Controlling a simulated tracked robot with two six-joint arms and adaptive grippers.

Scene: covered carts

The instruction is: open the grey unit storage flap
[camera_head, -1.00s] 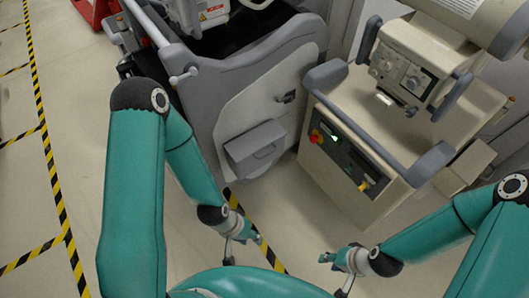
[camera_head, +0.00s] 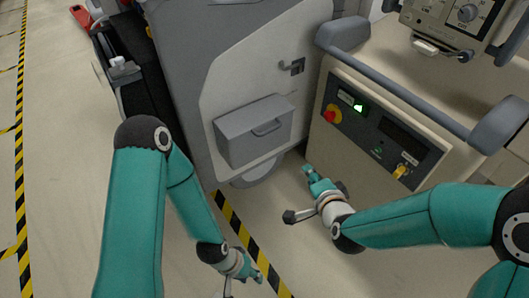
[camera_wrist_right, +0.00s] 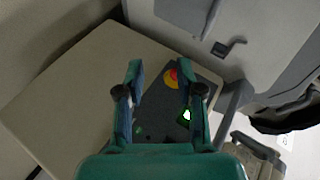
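The grey unit storage flap (camera_head: 238,142) is the front of a shut grey box low on the grey unit's pale side panel. It has a looped handle (camera_head: 267,130). In the right wrist view, part of the grey box (camera_wrist_right: 185,14) shows at the top edge. My right gripper (camera_head: 308,178) is below and right of the flap, apart from it. In the right wrist view its fingers (camera_wrist_right: 160,88) are spread with nothing between them. My left gripper (camera_head: 248,278) is low, below the flap, near the bottom edge; its finger gap is unclear.
A beige unit (camera_head: 330,150) with a red and yellow knob (camera_head: 332,114) and a grey rail (camera_head: 400,85) stands right of the grey unit. A dark latch (camera_head: 293,67) sits above the flap. Striped tape (camera_head: 240,235) crosses the floor. Open floor lies at left.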

